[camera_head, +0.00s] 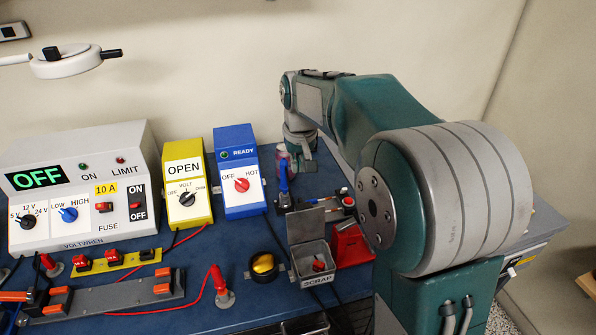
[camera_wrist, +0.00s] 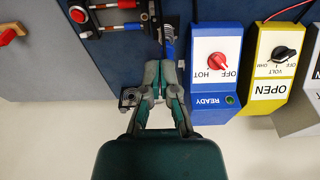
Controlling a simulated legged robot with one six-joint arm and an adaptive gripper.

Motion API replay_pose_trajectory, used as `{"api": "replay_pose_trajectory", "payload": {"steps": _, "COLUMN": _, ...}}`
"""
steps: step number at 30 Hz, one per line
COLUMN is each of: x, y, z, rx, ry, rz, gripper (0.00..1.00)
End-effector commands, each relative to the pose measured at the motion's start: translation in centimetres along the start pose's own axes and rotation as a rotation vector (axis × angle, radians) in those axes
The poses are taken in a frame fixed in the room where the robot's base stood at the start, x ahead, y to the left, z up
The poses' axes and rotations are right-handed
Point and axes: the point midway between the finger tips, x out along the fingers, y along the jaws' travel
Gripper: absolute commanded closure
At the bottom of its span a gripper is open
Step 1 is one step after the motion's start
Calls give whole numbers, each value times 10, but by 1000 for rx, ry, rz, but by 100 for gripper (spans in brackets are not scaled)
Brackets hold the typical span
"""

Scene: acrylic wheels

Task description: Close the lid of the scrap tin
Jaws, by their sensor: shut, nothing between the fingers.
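The scrap tin (camera_head: 313,265) is a small grey metal box with a SCRAP label on its front, at the lower middle of the head view. Its lid (camera_head: 306,226) is open and stands up at the back edge. A small red item (camera_head: 319,266) shows inside. My gripper (camera_head: 306,165) is well behind the tin, near the back of the bench; it is shut and empty. In the wrist view my gripper (camera_wrist: 160,65) points at a rack with a blue-handled tool (camera_wrist: 169,42). I cannot make out the tin in the wrist view.
A red holder (camera_head: 350,245) stands right of the tin, close to my arm. A black-and-yellow knob (camera_head: 263,265) is on its left. The blue READY unit (camera_head: 240,170) and yellow meter (camera_head: 186,185) stand at back left. A red lead (camera_head: 220,285) ends at front left.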

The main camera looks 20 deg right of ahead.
Motion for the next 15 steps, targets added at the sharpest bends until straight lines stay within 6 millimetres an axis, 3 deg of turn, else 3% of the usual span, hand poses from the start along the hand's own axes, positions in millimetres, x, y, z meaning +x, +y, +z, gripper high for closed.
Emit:
{"api": "replay_pose_trajectory", "payload": {"steps": 9, "x": 58, "y": 0, "z": 1, "rx": 0, "ry": -4, "rz": 0, "gripper": 100}}
{"api": "replay_pose_trajectory", "payload": {"steps": 14, "x": 80, "y": 0, "z": 1, "rx": 0, "ry": -3, "rz": 0, "gripper": 100}}
{"api": "replay_pose_trajectory", "payload": {"steps": 15, "x": 74, "y": 0, "z": 8, "rx": 0, "ry": 2, "rz": 0, "gripper": 100}}
